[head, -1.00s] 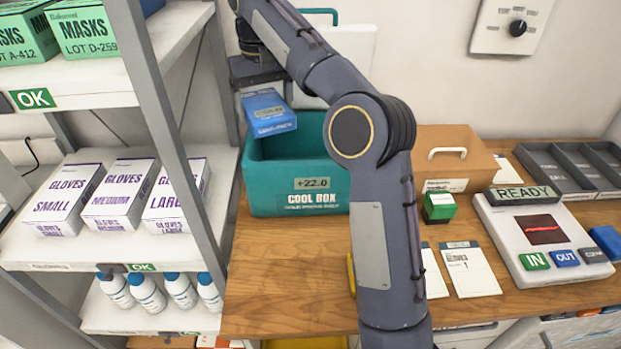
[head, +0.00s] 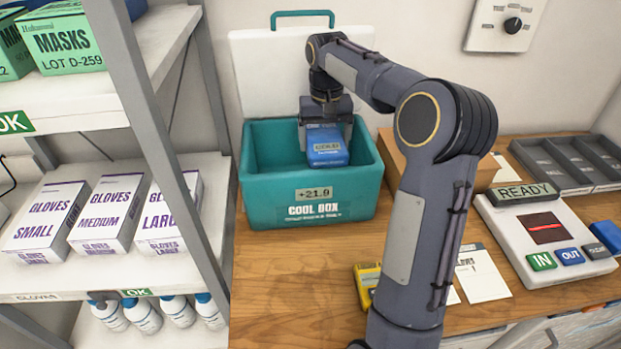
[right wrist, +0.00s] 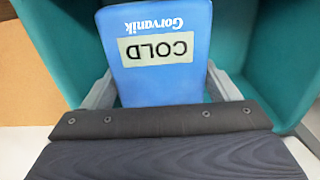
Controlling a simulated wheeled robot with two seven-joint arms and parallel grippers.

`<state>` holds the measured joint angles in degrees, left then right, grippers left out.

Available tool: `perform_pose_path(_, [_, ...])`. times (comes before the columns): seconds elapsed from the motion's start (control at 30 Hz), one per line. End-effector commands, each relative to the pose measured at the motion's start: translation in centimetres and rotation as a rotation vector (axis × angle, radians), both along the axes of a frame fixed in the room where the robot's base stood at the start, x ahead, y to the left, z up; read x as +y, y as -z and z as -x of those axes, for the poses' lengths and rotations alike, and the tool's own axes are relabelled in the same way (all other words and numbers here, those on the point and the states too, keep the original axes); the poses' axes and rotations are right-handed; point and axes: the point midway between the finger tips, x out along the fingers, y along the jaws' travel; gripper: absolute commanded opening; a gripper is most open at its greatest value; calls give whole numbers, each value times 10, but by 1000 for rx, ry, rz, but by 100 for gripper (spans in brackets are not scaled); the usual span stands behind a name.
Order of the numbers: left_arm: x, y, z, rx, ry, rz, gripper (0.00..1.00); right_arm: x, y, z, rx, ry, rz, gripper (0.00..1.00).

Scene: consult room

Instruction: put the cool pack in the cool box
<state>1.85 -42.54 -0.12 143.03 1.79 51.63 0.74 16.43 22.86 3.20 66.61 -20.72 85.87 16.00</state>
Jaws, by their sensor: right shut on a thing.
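The cool pack (head: 327,148) is a blue block with a "COLD" label. It also shows in the right wrist view (right wrist: 158,78), between the two fingers. My right gripper (head: 326,135) is shut on it and holds it inside the mouth of the cool box. The cool box (head: 264,199) is teal and open, with its white lid (head: 265,75) raised at the back. Its front display reads "+21.0". Whether the pack touches the box floor is hidden. My left gripper is out of view.
A shelf unit with glove boxes (head: 104,212) and bottles stands close on the left. A cardboard-coloured box (head: 388,150) stands right of the cool box, partly behind my arm. A yellow item (head: 366,283) and a READY scanner device (head: 560,232) are on the table. Wood in front of the box is clear.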

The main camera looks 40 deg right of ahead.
Motion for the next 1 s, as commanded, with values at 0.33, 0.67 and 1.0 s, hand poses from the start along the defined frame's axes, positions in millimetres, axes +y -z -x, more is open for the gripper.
perform_pose_path(0.33, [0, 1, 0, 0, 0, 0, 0, 0, 51, 1, 1, 0, 0, 46])
perform_pose_path(0.67, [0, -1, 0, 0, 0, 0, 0, 0, 88, 0, 0, 0, -1, 46])
perform_pose_path(1.0, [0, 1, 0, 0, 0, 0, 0, 0, 91, 0, -1, 0, 0, 46])
